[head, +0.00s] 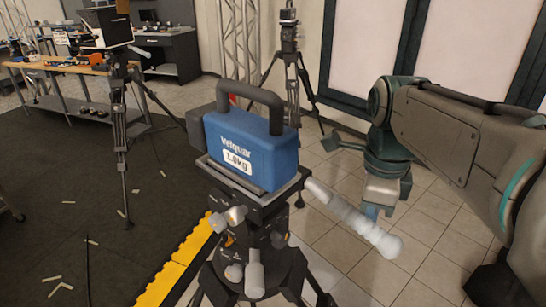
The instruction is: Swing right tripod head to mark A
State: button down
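A tripod head (266,213) stands in the foreground, with a blue case (240,152) marked "Velquor 1.0kg" on its top plate. A pale pan handle (352,217) sticks out from the head to the lower right. My gripper (371,211) points down at the handle's far side, near the middle of its length. The handle partly hides the fingertips, so I cannot tell whether they touch it or how far apart they are. Another tripod (118,120) stands at the left and a third (290,65) at the back. I see no mark A.
A yellow edge strip (178,265) borders the dark mat (140,190) left of the near tripod. Small pale tape pieces lie on the mat. A workbench (60,75) stands at the far left. Tiled floor (335,262) is open behind and right of the handle.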

jog(key=shift+s, duration=0.15)
jog(key=shift+s+a, duration=0.2)
jog(key=shift+s, duration=0.3)
jog(key=shift+s+a, duration=0.15)
jog(key=shift+s, duration=0.3)
jog(key=shift+s+a, duration=0.1)
jog(key=shift+s, duration=0.05)
dwell(0.3)
dwell(0.4)
jog(key=shift+w+d, duration=0.35)
jog(key=shift+w, duration=0.35)
notch_tip(320, 180, up, 9)
jog(key=p, duration=0.7)
jog(key=shift+p, duration=0.35)
